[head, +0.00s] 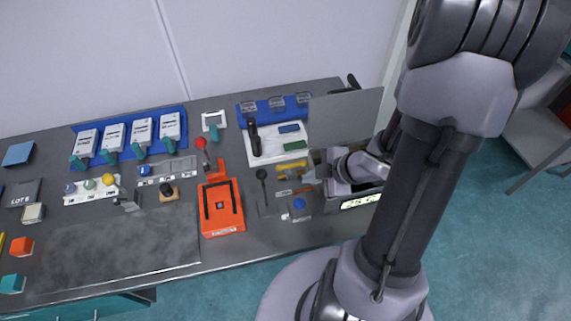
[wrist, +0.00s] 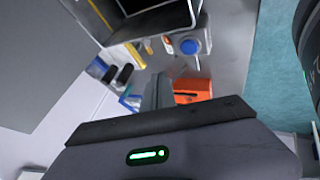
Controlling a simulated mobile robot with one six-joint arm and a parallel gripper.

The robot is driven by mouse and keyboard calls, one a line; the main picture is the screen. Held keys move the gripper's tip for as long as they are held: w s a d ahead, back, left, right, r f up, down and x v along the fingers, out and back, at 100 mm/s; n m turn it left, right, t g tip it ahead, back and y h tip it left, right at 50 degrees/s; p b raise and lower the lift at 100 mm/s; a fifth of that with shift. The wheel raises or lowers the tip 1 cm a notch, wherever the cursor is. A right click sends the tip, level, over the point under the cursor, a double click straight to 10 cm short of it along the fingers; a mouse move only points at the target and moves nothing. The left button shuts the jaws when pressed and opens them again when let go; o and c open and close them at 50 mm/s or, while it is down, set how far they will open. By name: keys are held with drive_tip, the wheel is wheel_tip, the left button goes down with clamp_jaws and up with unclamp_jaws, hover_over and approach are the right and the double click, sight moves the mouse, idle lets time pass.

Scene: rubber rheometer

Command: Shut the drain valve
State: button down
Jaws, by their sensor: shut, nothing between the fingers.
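No part is clearly marked as the drain valve. A small grey block with a round blue knob (head: 299,203) stands at the bench's front, left of the grey machine; the knob also shows in the wrist view (wrist: 190,46). A lever with a red ball (head: 200,143) and one with a black ball (head: 262,174) stand further left. My gripper (wrist: 158,88) is shut and empty, its fingers pointing up the wrist picture toward the bench, below the blue knob there. In the head view my wrist is over the machine, and the fingertips are hard to make out.
The grey machine with a lit display (head: 361,200) has a raised grey panel (head: 346,116) behind my wrist. An orange box (head: 220,208) stands left of the blue knob. A blue rack (head: 174,110) of white-labelled units is at the back left. The dark mat (head: 115,250) is clear.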

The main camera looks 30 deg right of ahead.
sight(291, 168)
drive_tip(key=b+x, duration=0.5)
drive_tip(key=x, duration=0.4)
drive_tip(key=shift+w+f+b, duration=0.1)
drive_tip(key=shift+f+b, duration=0.2)
drive_tip(key=shift+f, duration=0.05)
drive_tip(key=w, duration=0.3)
drive_tip(key=shift+w+d, duration=0.25)
drive_tip(key=shift+d, duration=0.05)
drive_tip(key=shift+w+d, duration=0.1)
drive_tip(key=shift+w, duration=0.35)
